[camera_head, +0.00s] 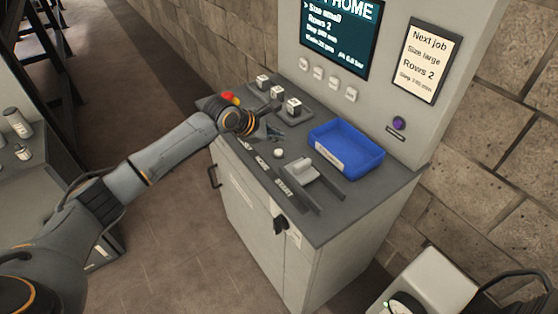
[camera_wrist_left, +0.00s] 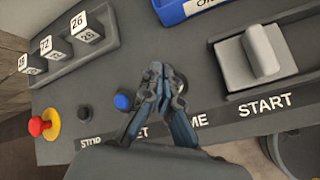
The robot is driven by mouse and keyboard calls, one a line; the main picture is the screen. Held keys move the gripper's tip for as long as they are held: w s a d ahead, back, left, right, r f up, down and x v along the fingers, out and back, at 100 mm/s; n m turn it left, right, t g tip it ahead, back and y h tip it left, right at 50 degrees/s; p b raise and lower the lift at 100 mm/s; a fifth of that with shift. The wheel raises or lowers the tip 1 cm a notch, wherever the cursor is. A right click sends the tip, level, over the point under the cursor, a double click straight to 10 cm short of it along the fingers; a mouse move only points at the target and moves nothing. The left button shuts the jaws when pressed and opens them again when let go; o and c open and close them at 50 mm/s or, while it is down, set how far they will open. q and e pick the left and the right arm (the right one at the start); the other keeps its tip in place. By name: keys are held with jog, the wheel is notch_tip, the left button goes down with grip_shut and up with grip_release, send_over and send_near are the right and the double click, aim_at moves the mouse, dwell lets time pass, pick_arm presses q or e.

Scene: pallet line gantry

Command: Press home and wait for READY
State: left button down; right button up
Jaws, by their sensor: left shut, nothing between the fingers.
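The console (camera_head: 330,222) carries a row of controls along its front edge. A round white button (camera_head: 278,153) shows in the head view. In the wrist view, a label ending in "ME" (camera_wrist_left: 197,120) is partly covered by my left gripper (camera_wrist_left: 160,70), and the button above it is hidden behind the fingers. My left gripper (camera_head: 277,134) is shut and empty, just above the console top. I cannot tell whether it touches anything. The screen (camera_head: 338,32) shows "HOME" in its cut-off top line, above "Size small" and "Rows 2". My right gripper is not in view.
A blue button (camera_wrist_left: 123,101), a black button (camera_wrist_left: 83,113) above "STOP" and a red knob (camera_wrist_left: 42,126) sit to the left of my fingers in the wrist view. A grey lever (camera_head: 301,169) sits by "START". A blue tray (camera_head: 346,163) and numbered cubes (camera_head: 293,105) stand behind.

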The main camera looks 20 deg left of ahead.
aim_at(277, 153)
pick_arm(q)
notch_tip(277, 153, down, 2)
jog(key=shift+f, duration=0.3)
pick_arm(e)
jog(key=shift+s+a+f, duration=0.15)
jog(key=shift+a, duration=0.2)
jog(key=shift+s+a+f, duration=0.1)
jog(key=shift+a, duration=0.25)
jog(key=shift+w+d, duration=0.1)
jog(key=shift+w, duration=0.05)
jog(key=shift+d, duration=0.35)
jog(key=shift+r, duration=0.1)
pick_arm(q)
jog(key=shift+f+p, duration=0.2)
jog(key=shift+p, duration=0.15)
jog(key=shift+f, duration=0.2)
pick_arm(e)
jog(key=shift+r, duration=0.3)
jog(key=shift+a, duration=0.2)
